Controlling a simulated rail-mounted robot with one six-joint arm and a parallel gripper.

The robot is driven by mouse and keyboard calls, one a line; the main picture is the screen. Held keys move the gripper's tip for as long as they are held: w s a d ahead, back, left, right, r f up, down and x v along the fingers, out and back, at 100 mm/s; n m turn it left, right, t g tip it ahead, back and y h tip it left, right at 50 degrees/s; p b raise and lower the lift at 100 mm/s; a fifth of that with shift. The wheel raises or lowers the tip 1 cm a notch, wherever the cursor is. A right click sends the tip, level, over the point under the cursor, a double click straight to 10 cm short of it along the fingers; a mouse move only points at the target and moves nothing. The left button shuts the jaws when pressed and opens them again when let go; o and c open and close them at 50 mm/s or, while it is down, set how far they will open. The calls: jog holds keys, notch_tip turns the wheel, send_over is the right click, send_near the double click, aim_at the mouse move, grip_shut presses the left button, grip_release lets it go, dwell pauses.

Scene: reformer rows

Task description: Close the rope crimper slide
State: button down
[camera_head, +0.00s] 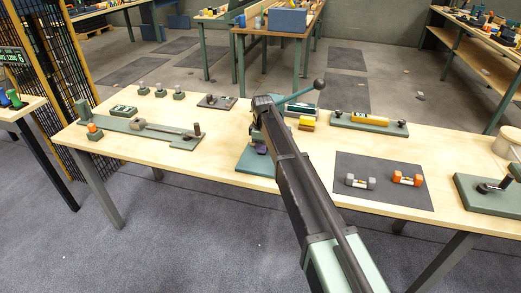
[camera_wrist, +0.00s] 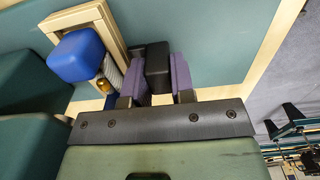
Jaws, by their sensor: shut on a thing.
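In the wrist view my gripper (camera_wrist: 160,78) has its two purple-padded fingers closed on a small black block (camera_wrist: 157,58). The block sits over the teal base plate (camera_wrist: 215,40) of what looks like the rope crimper. Left of it are a pale wooden frame (camera_wrist: 111,28), a blue block (camera_wrist: 77,56), and a light rope end with a brass piece (camera_wrist: 104,88). In the head view my arm covers most of the crimper; part of its green base (camera_head: 253,163) shows. How far the slide stands open cannot be told.
A lever with a dark ball knob (camera_head: 319,84) rises right behind my arm. A yellow roller on a green base (camera_head: 368,119) and a dark mat (camera_head: 365,195) with two small dumbbell-like pieces lie right. A long green fixture (camera_head: 140,128) lies left. Bare wood separates them.

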jog(key=c, duration=1.2)
grip_release()
jog(key=shift+c, duration=0.2)
notch_tip(320, 180, up, 11)
jog(key=p, duration=1)
jog(key=shift+p, duration=0.4)
jog(key=shift+f, duration=0.1)
